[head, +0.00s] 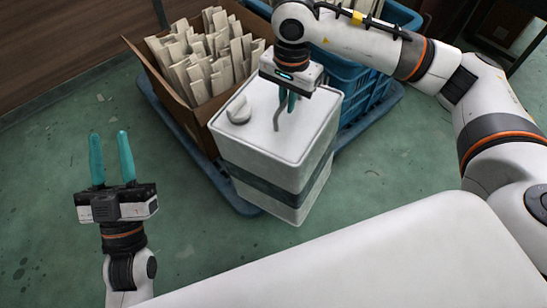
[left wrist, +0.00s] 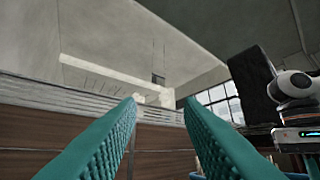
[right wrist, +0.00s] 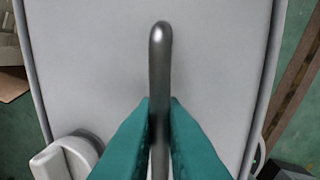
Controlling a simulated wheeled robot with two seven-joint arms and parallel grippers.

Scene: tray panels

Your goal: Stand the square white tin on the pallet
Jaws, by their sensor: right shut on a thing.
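The square white tin (head: 272,145), with a dark band, a grey bar handle and a round white cap on top, is in front of the cardboard box in the head view. My right gripper (head: 288,104) is shut on the tin's handle (right wrist: 160,62), seen close in the right wrist view. The tin looks roughly upright and overlaps the front corner of the blue pallet (head: 242,207). It hides part of the pallet; I cannot tell whether its base touches anything. My left gripper (head: 109,142) is open and empty, pointing up at the left, well away from the tin.
A cardboard box (head: 166,88) full of cream pieces stands on the pallet behind the tin. A blue crate (head: 350,85) stands on it to the right. Green floor (head: 50,180) is clear around my left gripper. A brown wooden wall (head: 45,40) is at the back left.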

